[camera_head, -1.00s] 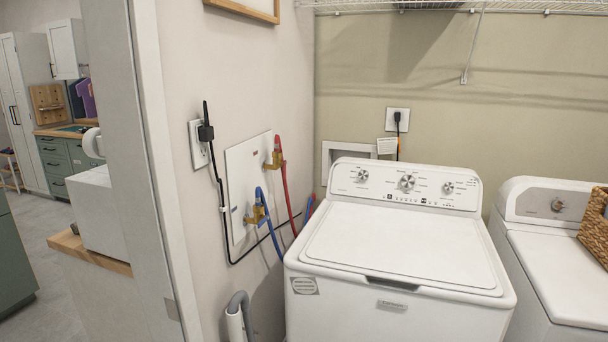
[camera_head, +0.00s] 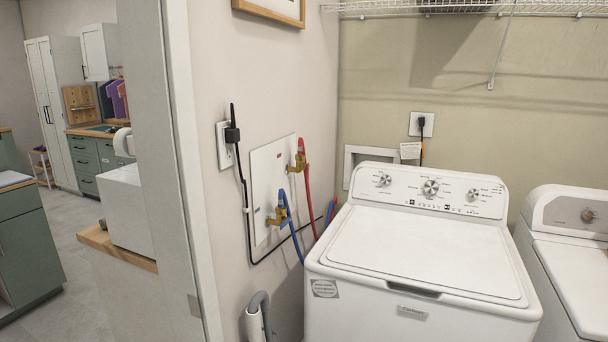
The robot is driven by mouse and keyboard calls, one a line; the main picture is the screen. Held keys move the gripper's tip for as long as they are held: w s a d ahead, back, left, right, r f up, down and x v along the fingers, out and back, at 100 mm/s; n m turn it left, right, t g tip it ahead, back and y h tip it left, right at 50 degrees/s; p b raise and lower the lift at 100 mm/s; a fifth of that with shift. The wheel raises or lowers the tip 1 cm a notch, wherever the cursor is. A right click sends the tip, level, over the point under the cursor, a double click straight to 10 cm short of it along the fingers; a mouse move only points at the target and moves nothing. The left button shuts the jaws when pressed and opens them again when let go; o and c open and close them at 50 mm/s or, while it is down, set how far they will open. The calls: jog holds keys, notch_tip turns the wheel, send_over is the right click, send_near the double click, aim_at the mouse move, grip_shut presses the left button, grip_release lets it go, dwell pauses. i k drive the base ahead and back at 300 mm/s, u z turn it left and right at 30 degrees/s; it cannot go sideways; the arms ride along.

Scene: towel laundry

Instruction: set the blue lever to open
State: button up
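The blue lever (camera_head: 282,197) is on the lower brass valve (camera_head: 276,216) of a white wall panel (camera_head: 266,168), left of the washer. It is small in view and appears roughly upright. A blue hose (camera_head: 295,245) runs down from this valve. Above and to the right, a second brass valve (camera_head: 296,165) has a red lever (camera_head: 300,146) and a red hose (camera_head: 307,195). My gripper is not in view.
A white washer (camera_head: 425,255) stands right of the valves, with a dryer (camera_head: 575,270) beside it. A black cord (camera_head: 243,185) runs down the wall left of the panel. A grey drain hose (camera_head: 258,305) stands below. A door frame (camera_head: 170,180) is at left.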

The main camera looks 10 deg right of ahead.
aim_at(289, 218)
jog(key=i, duration=0.85)
jog(key=z, duration=0.05)
